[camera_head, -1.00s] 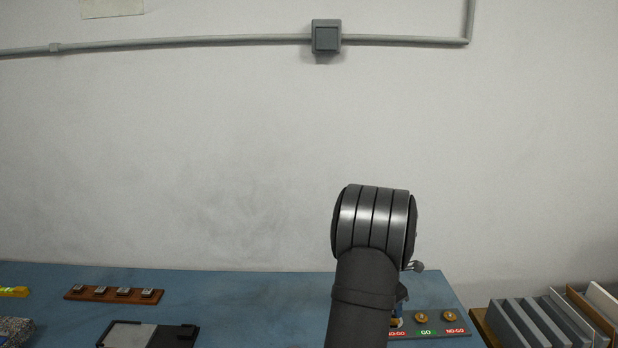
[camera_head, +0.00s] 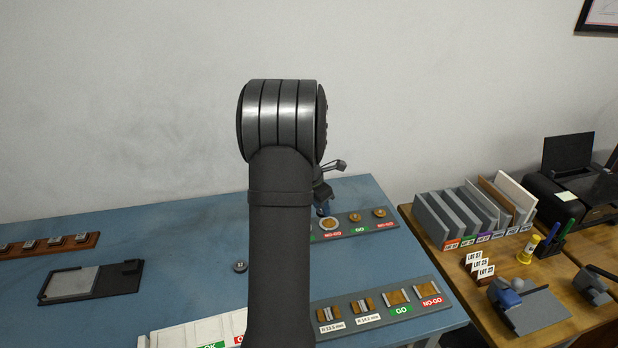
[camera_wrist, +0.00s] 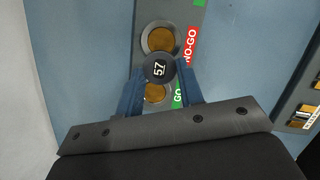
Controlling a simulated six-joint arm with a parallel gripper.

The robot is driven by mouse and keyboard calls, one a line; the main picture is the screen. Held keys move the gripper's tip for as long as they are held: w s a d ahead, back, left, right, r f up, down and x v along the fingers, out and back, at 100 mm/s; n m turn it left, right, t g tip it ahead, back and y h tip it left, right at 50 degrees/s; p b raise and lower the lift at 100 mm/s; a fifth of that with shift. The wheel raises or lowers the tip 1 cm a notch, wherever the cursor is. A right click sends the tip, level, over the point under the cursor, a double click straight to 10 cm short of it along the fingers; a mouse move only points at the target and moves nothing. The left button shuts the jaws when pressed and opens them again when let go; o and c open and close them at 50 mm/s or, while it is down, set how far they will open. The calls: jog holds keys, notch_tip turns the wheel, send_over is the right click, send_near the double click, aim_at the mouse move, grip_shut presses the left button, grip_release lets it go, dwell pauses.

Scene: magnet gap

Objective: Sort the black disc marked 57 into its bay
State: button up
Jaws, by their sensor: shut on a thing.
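The black disc (camera_wrist: 158,68) marked 57 is held between the blue fingertips of my gripper (camera_wrist: 160,72) in the wrist view. My gripper (camera_head: 322,208) is shut on it, above a grey gauge plate (camera_wrist: 182,12). Below the disc, the plate shows round brown-floored recesses and the labels NO-GO (camera_wrist: 190,46) and GO (camera_wrist: 178,98). In the head view the gauge plate (camera_head: 345,232) lies at the back right of the blue table, and my arm hides the held disc. A white tray (camera_head: 190,335) with a green OK label stands at the front, partly behind my arm.
A second gauge board (camera_head: 385,308) is at front right. A grey plate fixture (camera_head: 90,282) and brown rack (camera_head: 50,244) are at left. A wooden table (camera_head: 450,262) with files is at right.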

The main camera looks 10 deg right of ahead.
jog(key=s+a, duration=0.5)
jog(key=a, duration=0.6)
jog(key=shift+n, duration=0.5)
jog(key=s+a, duration=0.5)
jog(key=s, duration=0.2)
jog(key=s+a, duration=0.5)
jog(key=s, duration=0.2)
jog(key=s+a, duration=0.5)
jog(key=s, duration=0.1)
jog(key=shift+s+f, duration=0.15)
jog(key=shift+s, duration=0.25)
jog(key=shift+s+a, duration=0.1)
jog(key=shift+s, duration=0.1)
jog(key=shift+f, duration=0.2)
jog(key=shift+f, duration=2.65)
jog(key=shift+f, duration=0.15)
